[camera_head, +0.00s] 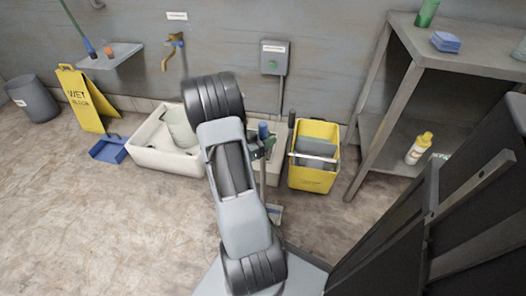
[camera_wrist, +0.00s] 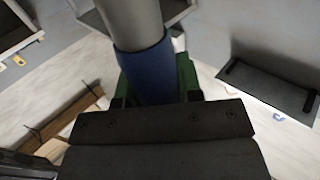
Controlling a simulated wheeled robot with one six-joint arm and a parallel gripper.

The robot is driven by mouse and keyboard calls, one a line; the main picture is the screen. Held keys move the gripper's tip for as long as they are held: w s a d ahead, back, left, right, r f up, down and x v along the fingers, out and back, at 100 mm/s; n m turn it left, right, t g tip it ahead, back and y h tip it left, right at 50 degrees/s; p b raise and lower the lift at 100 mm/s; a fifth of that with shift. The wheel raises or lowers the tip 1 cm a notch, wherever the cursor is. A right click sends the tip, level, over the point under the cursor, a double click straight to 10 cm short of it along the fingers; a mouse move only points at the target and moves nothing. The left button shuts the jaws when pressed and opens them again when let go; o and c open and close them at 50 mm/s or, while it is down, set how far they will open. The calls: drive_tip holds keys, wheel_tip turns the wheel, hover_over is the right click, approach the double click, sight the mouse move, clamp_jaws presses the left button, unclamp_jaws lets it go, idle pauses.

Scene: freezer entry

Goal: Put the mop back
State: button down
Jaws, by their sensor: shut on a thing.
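My gripper (camera_head: 264,147) is shut on the mop, whose blue grip (camera_head: 263,130) shows between the green jaws. In the wrist view the mop's grey pole and blue grip (camera_wrist: 147,70) fill the middle, with my green gripper fingers (camera_wrist: 155,80) around the blue part. In the head view the pole runs down roughly upright to a flat, pale head (camera_head: 275,214) near the floor. I cannot tell whether the head touches the floor. My arm hides part of the view left of the mop.
A yellow bucket (camera_head: 315,182) stands just right of the mop, beside a steel shelf (camera_head: 400,85). A white basin (camera_head: 160,158), blue dustpan (camera_head: 109,149), yellow wet-floor sign (camera_head: 82,100) and grey bin (camera_head: 35,100) stand left. A grey box (camera_head: 275,57) is on the wall. The left floor is clear.

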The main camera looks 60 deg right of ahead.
wheel_tip(320, 180, down, 7)
drive_tip(key=w+d+b, duration=0.1)
drive_tip(key=w+b, duration=0.1)
drive_tip(key=b, duration=0.3)
drive_tip(key=shift+w+d+r+b, duration=0.2)
drive_tip(key=shift+w+d+b, duration=0.1)
drive_tip(key=shift+d, duration=0.1)
drive_tip(key=shift+f, duration=0.15)
drive_tip(key=c, duration=0.8)
unclamp_jaws()
